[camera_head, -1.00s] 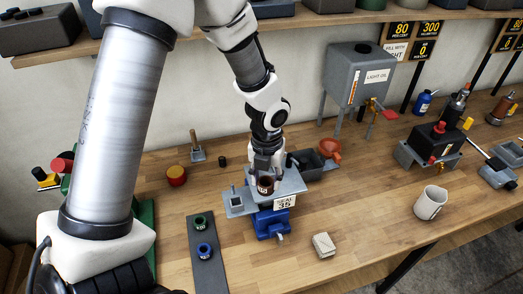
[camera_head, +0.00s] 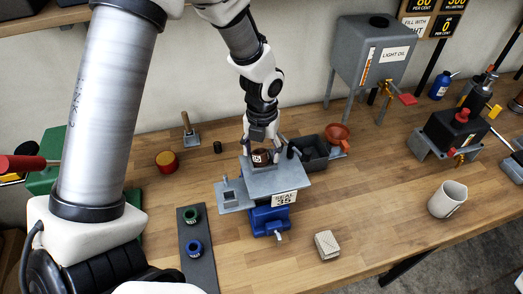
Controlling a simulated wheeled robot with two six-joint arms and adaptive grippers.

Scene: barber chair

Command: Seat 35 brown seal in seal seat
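The brown seal (camera_head: 260,157) is a short dark-brown ring with a pale label. It stands upright at the back of the grey seal seat fixture (camera_head: 258,184), which carries a "SEAL 35" plate and sits on a blue vise (camera_head: 268,220). I cannot tell how deep the seal sits. My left gripper (camera_head: 262,146) points down just above the seal, its fingers spread to either side. A green seal (camera_head: 192,215) and a blue seal (camera_head: 194,249) stand on a dark strip (camera_head: 206,270) at the front left. My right gripper is not in view.
A light block (camera_head: 327,245) and a white mug (camera_head: 447,200) stand to the right. A red-and-yellow cup (camera_head: 167,161) is at the left. The right bench front is mostly clear.

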